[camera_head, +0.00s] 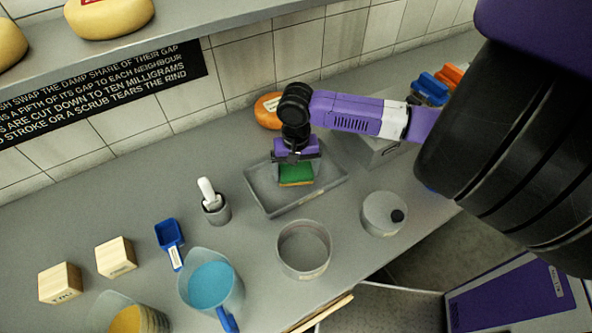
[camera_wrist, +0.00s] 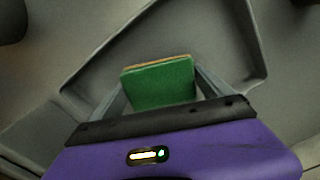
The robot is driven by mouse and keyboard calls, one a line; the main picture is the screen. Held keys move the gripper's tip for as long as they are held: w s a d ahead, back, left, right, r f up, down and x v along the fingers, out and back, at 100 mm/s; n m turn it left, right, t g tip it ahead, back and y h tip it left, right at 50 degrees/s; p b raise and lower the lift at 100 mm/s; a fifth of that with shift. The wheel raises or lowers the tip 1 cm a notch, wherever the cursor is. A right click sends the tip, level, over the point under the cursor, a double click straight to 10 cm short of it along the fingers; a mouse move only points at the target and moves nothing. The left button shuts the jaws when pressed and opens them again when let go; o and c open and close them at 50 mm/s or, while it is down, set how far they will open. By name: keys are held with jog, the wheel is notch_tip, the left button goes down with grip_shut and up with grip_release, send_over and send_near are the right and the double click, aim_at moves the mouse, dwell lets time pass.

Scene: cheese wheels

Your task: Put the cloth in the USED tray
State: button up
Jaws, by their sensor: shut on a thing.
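My gripper (camera_head: 296,160) is shut on a green pad with a thin tan or yellow layer (camera_head: 296,176), which looks more like a scrubbing sponge than a cloth. It holds the pad over the inside of a shallow grey tray (camera_head: 264,186); I cannot tell whether the pad touches the floor. In the wrist view the green pad (camera_wrist: 160,85) sits between the fingers, with the tray (camera_wrist: 190,38) beyond it. No USED label is readable on this tray. Blue and orange items (camera_head: 430,88), possibly cloths, sit at the back right, partly behind my arm.
A round grey dish (camera_head: 303,249) and a lidded grey pot (camera_head: 383,214) stand in front of the tray. A small pot with a white-handled tool (camera_head: 215,208), a blue scoop (camera_head: 170,236) and a blue-filled jug (camera_head: 211,286) are left. An orange cheese wheel (camera_head: 267,110) is behind.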

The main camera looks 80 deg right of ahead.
aim_at(296, 171)
jog(key=shift+f, duration=0.1)
jog(key=o, duration=1.1)
jog(key=shift+c, duration=0.2)
notch_tip(296, 171, up, 12)
